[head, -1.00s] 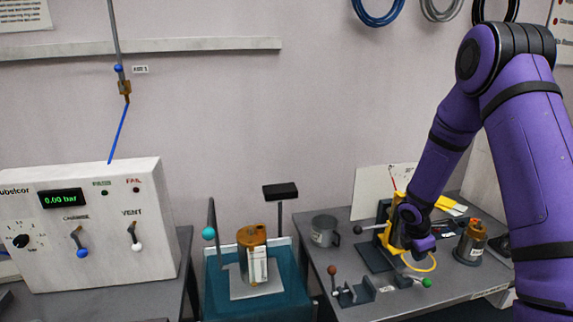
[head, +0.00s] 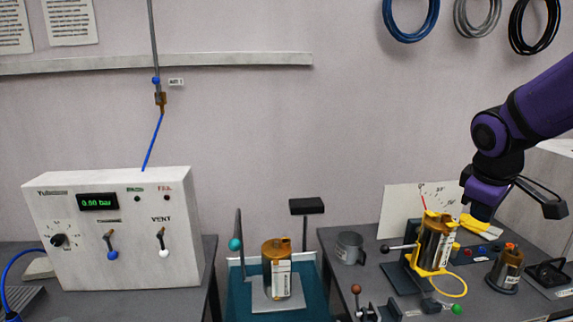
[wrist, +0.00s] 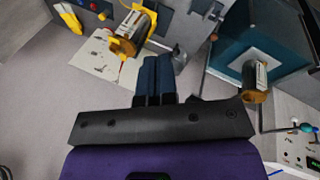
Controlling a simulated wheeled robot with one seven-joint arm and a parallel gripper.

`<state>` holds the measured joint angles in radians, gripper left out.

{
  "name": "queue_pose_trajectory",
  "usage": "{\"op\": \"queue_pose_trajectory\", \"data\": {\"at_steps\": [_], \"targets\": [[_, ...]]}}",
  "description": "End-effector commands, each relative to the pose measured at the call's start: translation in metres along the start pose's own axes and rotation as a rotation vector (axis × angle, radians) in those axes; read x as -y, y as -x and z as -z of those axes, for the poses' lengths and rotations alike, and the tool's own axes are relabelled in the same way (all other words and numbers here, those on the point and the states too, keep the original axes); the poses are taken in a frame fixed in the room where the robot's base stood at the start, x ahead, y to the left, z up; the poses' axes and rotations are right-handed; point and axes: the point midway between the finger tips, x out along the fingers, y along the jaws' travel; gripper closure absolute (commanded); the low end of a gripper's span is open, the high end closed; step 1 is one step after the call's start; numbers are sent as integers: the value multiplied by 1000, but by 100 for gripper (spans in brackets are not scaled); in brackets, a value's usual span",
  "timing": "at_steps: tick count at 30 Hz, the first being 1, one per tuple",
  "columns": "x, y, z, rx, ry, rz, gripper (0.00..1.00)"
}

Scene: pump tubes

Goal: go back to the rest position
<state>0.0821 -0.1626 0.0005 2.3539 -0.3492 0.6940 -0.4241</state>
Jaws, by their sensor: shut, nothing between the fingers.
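My gripper shows in the wrist view (wrist: 158,62) with its two dark blue fingers pressed together and nothing between them. In the head view, my purple hand is behind and right of the yellow fixture, above the right table; its fingertips are hard to make out there. A metal and amber canister (head: 437,243) stands upright in the yellow fixture (head: 420,265); it also shows in the wrist view (wrist: 134,30), apart from my fingers. A second canister (head: 277,268) stands on the teal stand (head: 238,298). A third canister (head: 506,270) stands at the right.
A white test panel (head: 110,230) reading 0.00 bar stands at the left. A grey mug (head: 349,247), a lever with a red knob (head: 356,290) and a white dial board (head: 400,210) are on or behind the right table. Coiled hoses (head: 410,20) hang on the wall.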

Motion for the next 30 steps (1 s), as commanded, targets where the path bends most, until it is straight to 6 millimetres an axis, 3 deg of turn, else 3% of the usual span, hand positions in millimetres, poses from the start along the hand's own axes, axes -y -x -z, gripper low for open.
{"op": "queue_pose_trajectory", "data": {"at_steps": [1,6,15,22,30], "targets": [[7,16,-6,-23,-49,-1,100],[33,55,-28,-86,-217,21,100],[85,107,-70,-201,-487,102,100],[112,125,-91,-253,-612,163,100],[118,128,-96,-262,-636,178,100]]}}
